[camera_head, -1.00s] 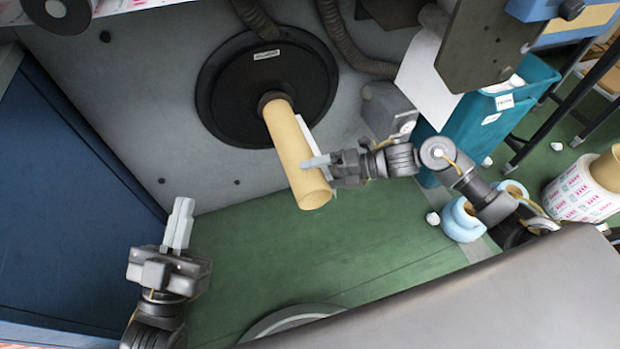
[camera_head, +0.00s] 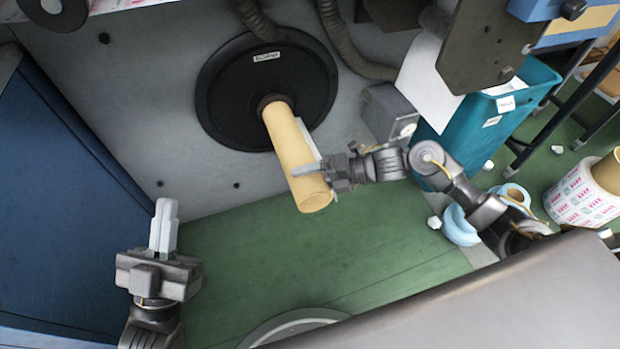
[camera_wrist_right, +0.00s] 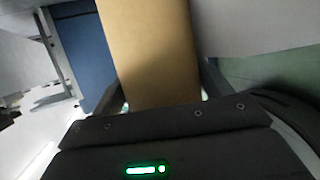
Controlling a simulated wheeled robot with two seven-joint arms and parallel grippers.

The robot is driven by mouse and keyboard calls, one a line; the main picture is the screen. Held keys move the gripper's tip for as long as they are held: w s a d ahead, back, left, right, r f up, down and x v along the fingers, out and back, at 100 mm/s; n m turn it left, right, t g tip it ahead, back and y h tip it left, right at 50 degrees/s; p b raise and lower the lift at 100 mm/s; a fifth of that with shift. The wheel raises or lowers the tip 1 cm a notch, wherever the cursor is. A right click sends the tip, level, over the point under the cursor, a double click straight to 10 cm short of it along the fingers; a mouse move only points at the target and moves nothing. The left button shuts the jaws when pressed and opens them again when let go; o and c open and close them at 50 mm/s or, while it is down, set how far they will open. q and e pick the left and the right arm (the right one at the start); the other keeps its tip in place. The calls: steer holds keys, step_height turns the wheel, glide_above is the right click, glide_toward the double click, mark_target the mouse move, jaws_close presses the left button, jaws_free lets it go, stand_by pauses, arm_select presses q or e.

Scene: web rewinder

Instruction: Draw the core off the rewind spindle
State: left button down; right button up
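The core (camera_head: 288,140) is a tan cardboard tube on the rewind spindle (camera_head: 271,102), which sticks out of a round black disc (camera_head: 240,90). A short dark length of spindle shows between disc and core. A white strip lies along the core's right side. My right gripper (camera_head: 318,172) straddles the core near its free end, one finger across its upper face. In the right wrist view the core (camera_wrist_right: 152,50) stands between both fingers, close to each; firm contact is unclear. My left gripper (camera_head: 163,226) is empty, its fingers together, at lower left, away from the core.
A blue panel (camera_head: 70,190) stands at left. Blue rolls (camera_head: 462,222) and a printed roll (camera_head: 580,195) sit on the floor at right. Green floor (camera_head: 260,245) below the core is clear.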

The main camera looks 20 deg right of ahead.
steer(key=c, duration=0.4)
steer(key=shift+r, duration=0.1)
steer(key=shift+c, duration=0.2)
steer(key=shift+r, duration=0.15)
steer(key=shift+s+p, duration=0.35)
steer(key=shift+s, duration=0.1)
steer(key=s+d+p, duration=0.1)
steer(key=s+p, duration=0.2)
steer(key=s, duration=2.4)
steer(key=shift+s+d, duration=0.2)
steer(key=shift+d, duration=0.2)
